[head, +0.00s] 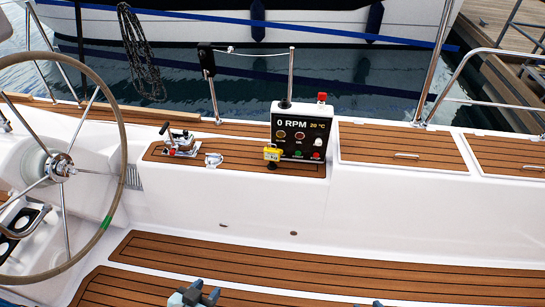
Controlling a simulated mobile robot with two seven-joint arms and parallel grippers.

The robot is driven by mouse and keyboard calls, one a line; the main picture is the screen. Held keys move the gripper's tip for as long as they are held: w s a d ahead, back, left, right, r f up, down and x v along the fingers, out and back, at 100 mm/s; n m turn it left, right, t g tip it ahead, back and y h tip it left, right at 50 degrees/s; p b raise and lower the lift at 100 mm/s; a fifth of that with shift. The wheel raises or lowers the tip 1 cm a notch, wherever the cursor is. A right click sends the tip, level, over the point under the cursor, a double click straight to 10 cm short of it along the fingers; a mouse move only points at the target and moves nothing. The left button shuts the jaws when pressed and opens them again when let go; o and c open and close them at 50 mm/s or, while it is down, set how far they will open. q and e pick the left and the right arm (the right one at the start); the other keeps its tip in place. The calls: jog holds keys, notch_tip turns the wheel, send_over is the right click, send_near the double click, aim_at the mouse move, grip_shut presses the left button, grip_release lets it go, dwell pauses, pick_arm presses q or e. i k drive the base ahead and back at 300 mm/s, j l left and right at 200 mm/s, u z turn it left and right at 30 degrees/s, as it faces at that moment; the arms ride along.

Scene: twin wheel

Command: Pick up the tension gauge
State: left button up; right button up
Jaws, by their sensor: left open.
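A small yellow device (272,154), which looks like the tension gauge, is at the lower left of the black control panel. It stands out in front of the panel's face; whether it touches the panel I cannot tell. My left gripper (203,291) is at the bottom edge of the head view, open and empty, above the teak floor and well short of the yellow device. Only a small tip of what seems to be my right gripper (377,303) shows at the bottom edge; its jaws are cut off.
The control panel (301,133) reads 0 RPM. A metal lever fitting (180,144) and a small metal fitting (213,159) are on the teak-topped bench to its left. The steering wheel (122,150) fills the left side. Closed lockers (402,146) lie right. The teak floor (300,275) is clear.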

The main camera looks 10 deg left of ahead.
aim_at(271, 154)
jog(key=i+j, duration=0.25)
jog(key=j, duration=0.15)
jog(key=i+j, duration=0.25)
jog(key=j, duration=0.15)
jog(key=i+j, duration=0.25)
jog(key=j, duration=0.15)
jog(key=i+j+z, duration=0.1)
jog(key=i+j, duration=0.15)
jog(key=j, duration=0.15)
jog(key=i+j, duration=0.25)
jog(key=j, duration=0.15)
jog(key=i+j, duration=0.25)
jog(key=j, duration=0.15)
jog(key=i+j, duration=0.25)
jog(key=j, duration=0.2)
jog(key=z, duration=0.05)
